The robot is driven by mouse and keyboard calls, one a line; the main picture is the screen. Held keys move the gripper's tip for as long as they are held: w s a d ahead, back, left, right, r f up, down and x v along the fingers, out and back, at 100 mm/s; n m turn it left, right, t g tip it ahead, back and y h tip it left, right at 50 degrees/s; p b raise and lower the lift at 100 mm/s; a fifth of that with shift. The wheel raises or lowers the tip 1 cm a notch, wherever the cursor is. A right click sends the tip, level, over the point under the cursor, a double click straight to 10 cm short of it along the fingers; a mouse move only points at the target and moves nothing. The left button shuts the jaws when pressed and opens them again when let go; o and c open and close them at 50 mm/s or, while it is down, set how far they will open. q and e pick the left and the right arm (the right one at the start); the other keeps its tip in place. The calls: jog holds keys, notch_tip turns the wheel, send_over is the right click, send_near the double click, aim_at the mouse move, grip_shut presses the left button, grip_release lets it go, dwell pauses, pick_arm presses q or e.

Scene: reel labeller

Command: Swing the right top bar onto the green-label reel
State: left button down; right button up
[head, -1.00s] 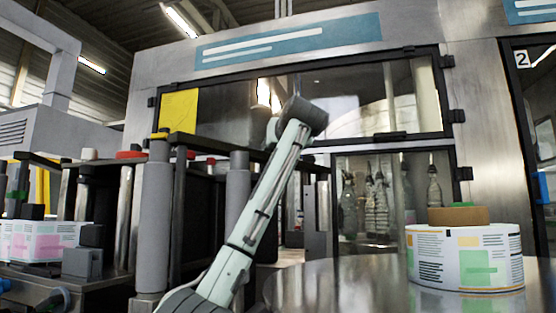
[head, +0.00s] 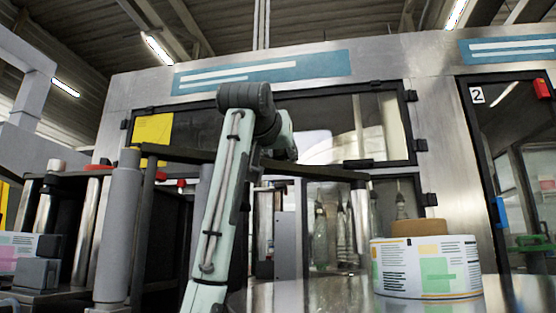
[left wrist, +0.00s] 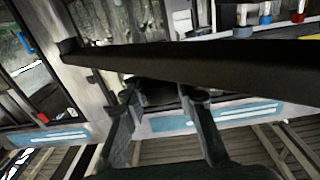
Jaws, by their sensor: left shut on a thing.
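The right top bar (head: 315,172) is a long dark bar pivoting at a grey post (head: 120,235) on the left. Its free end, with a grey cylinder (head: 361,205) hanging under it, is near the reel's upper left, apart from its brown core. The green-label reel (head: 427,268) is a white roll with a green patch, on a round metal table at lower right. My left gripper (head: 284,150) is shut on the bar partway along; its fingertips are partly hidden. The left wrist view shows the bar (left wrist: 220,70) crossing in front of the fingers (left wrist: 163,92). My right gripper is not in view.
The shiny round table (head: 330,293) is bare left of the reel. Another reel with a pink label (head: 14,252) stands at far left among dark machine blocks. A metal cabinet with glazed doors (head: 375,125) rises behind.

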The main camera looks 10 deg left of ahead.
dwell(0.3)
pick_arm(q)
jog(key=c, duration=1.1)
grip_release()
jog(key=shift+c, duration=0.2)
jog(key=s, duration=1.2)
